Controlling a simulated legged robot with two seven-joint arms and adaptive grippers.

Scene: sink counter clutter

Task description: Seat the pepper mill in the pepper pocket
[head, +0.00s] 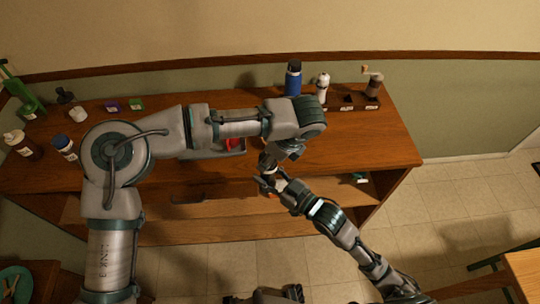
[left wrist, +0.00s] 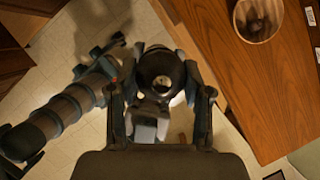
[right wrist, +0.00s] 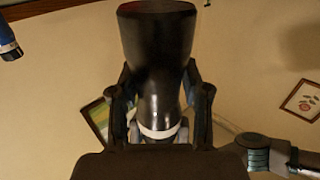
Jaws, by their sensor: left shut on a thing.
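The pepper mill, a dark glossy body with a pale band, stands between my two grippers in front of the counter. It fills the middle of the right wrist view (right wrist: 158,50) and shows end-on in the left wrist view (left wrist: 160,72). My left gripper (head: 277,160) is shut on it, reaching down from above. My right gripper (head: 268,180) has its fingers on both sides of the mill from below; whether they grip cannot be told. A dark rack (head: 347,106) with small labels stands at the back right of the counter. One pocket looks empty; its label is unreadable.
A white bottle (head: 322,85) and a brown mill (head: 372,86) stand at the rack, with a blue bottle (head: 293,78) to their left. Bottles and small boxes crowd the counter's left end. The wooden counter (head: 385,145) is clear at the right front.

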